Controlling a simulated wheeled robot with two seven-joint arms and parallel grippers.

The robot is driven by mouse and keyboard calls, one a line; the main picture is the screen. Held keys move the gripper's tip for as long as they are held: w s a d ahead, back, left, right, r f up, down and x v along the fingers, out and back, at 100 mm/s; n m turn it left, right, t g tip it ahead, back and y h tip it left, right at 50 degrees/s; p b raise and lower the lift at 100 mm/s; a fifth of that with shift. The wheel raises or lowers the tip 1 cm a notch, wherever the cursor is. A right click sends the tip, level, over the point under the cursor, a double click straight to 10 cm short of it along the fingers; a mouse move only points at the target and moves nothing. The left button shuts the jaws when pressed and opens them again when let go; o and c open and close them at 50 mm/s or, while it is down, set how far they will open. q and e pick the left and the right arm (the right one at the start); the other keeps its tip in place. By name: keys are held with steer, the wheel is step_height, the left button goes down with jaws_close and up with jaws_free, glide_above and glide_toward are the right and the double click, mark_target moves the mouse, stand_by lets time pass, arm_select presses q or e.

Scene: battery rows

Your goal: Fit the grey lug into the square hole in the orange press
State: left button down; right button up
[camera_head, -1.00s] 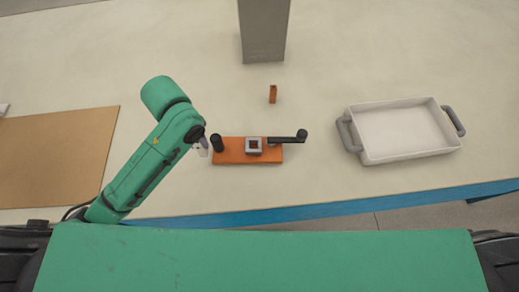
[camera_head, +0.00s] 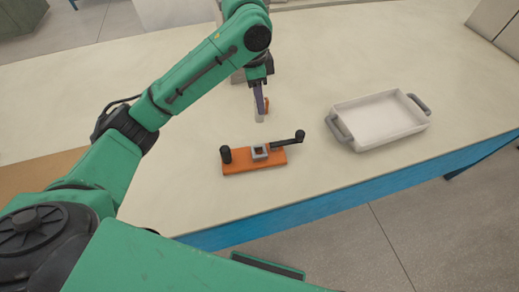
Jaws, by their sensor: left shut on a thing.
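The orange press (camera_head: 240,168) lies flat on the table in front of me. It has a black knob at its left end, a black-tipped crank at its right and a grey square collar (camera_head: 260,152) around a dark square hole. My left gripper (camera_head: 260,110) points down above the table, behind the press and apart from it. It is shut on a small pale grey piece, the grey lug (camera_head: 260,118), which shows below the fingers. The lug's shape is too small to make out. My right gripper is out of view.
A white tray (camera_head: 352,139) with grey handles is to the right. A grey block behind is partly hidden by my arm. The table between gripper and press is clear.

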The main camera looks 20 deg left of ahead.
mark_target(258, 118)
arm_select(q)
step_height(258, 118, down, 18)
steer(key=shift+s+f+p, duration=0.1)
steer(key=shift+f+p, duration=0.05)
steer(key=shift+p, duration=0.9)
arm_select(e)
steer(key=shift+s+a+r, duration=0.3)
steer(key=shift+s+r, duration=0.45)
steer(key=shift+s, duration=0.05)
arm_select(q)
steer(key=shift+f, duration=0.1)
steer(key=c, duration=0.7)
jaws_free()
steer(key=shift+o, duration=0.2)
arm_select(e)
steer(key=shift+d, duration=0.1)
arm_select(q)
steer(key=shift+r, duration=0.3)
step_height(258, 118, up, 12)
steer(key=a+b, duration=0.1)
steer(key=shift+s+a+f, duration=0.15)
steer(key=shift+s+f, duration=0.05)
steer(key=shift+s, duration=0.15)
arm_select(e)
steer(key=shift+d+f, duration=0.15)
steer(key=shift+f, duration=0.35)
